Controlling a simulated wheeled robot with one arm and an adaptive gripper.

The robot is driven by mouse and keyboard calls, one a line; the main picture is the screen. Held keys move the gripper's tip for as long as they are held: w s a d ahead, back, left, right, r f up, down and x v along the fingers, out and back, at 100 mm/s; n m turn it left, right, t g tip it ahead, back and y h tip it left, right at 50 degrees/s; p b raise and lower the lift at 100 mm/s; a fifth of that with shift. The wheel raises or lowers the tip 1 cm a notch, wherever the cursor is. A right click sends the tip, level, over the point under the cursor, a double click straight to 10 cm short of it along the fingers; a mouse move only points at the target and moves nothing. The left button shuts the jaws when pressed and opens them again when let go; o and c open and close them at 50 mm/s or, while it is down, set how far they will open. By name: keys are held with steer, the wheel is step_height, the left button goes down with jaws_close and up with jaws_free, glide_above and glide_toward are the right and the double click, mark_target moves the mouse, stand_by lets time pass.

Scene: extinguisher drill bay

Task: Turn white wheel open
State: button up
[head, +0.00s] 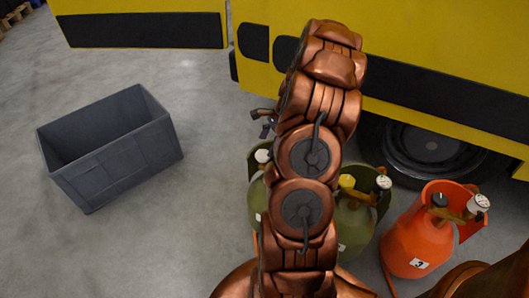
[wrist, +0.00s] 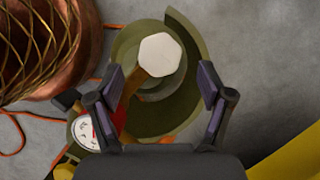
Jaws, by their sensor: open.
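The white wheel (wrist: 160,54) is a hexagonal knob on top of a green extinguisher (wrist: 188,28). In the wrist view it lies between and just beyond my gripper's fingers (wrist: 161,82), which are spread apart and not touching it. A round gauge (wrist: 84,131) sits beside the valve, at lower left. In the head view the white wheel (head: 262,156) and its green cylinder (head: 257,205) show left of my arm, which hides much of the cylinder. Part of my gripper (head: 265,123) shows beyond it.
A second green cylinder (head: 354,228) with a yellow wheel (head: 347,181) stands right of my arm. Further right is an orange cylinder (head: 418,243) with a black wheel (head: 440,200). A yellow vehicle (head: 420,50) stands behind. A grey bin (head: 125,160) sits left, with clear floor around it.

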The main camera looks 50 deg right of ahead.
mark_target(263, 153)
steer(key=shift+b+x, duration=0.3)
steer(key=shift+x, duration=1.65)
steer(key=shift+c, duration=0.2)
steer(key=c, duration=1)
steer(key=shift+d, duration=0.2)
steer(key=shift+c, duration=0.6)
steer(key=shift+a, duration=0.1)
steer(key=shift+r, duration=0.1)
